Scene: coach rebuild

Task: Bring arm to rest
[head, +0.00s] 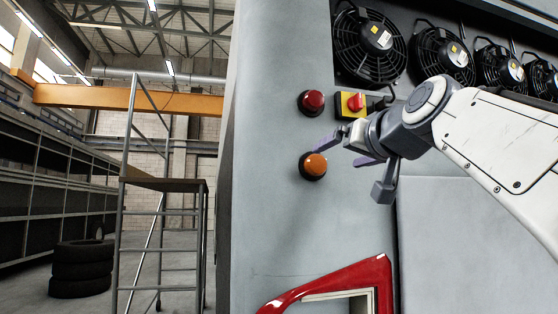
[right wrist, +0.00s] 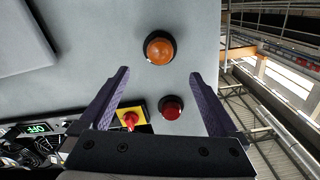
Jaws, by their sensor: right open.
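My right gripper (head: 342,151) comes in from the right in the head view and is open and empty. Its two purple fingers stand wide apart in the right wrist view (right wrist: 160,90). In the head view the fingertips are close to the orange round light (head: 315,165) on the grey coach panel. I cannot tell whether they touch the panel. In the right wrist view the orange light (right wrist: 159,48) lies beyond the fingertips, and the red light (right wrist: 172,108) shows between the fingers. My left gripper is in neither view.
The grey coach panel (head: 280,230) carries a red light (head: 312,101), a yellow switch with a red knob (head: 351,104) and several black fans (head: 368,45). A red curved frame (head: 340,278) is below. A metal platform (head: 165,184) and stacked tyres (head: 82,268) stand at left.

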